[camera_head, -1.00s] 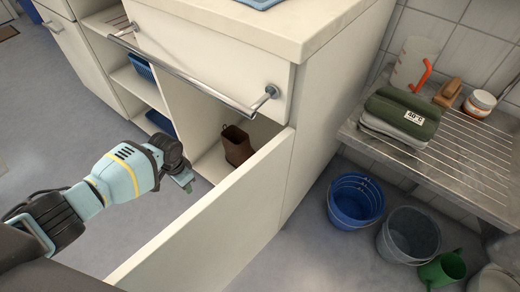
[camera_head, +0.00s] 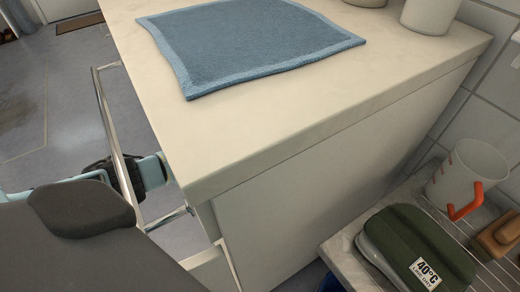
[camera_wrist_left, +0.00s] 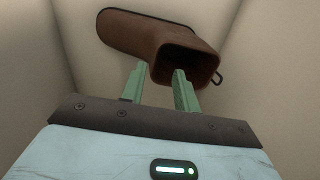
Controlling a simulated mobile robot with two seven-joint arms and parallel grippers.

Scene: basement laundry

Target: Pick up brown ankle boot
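The brown ankle boot (camera_wrist_left: 160,47) shows in the left wrist view, lying inside a pale compartment with its dark opening toward my gripper. My left gripper (camera_wrist_left: 159,72) has its two green fingers apart. One fingertip is beside the boot's shaft and the other overlaps the opening; I cannot tell whether either touches. In the head view the countertop and cabinet hide the boot and my left gripper; only part of my left arm shows, behind the metal handle bar. My right gripper is not in view.
The white cabinet (camera_head: 300,190) and its counter, bearing a blue cloth (camera_head: 245,42), fill the middle of the head view. The metal handle bar (camera_head: 117,140) stands at its left.

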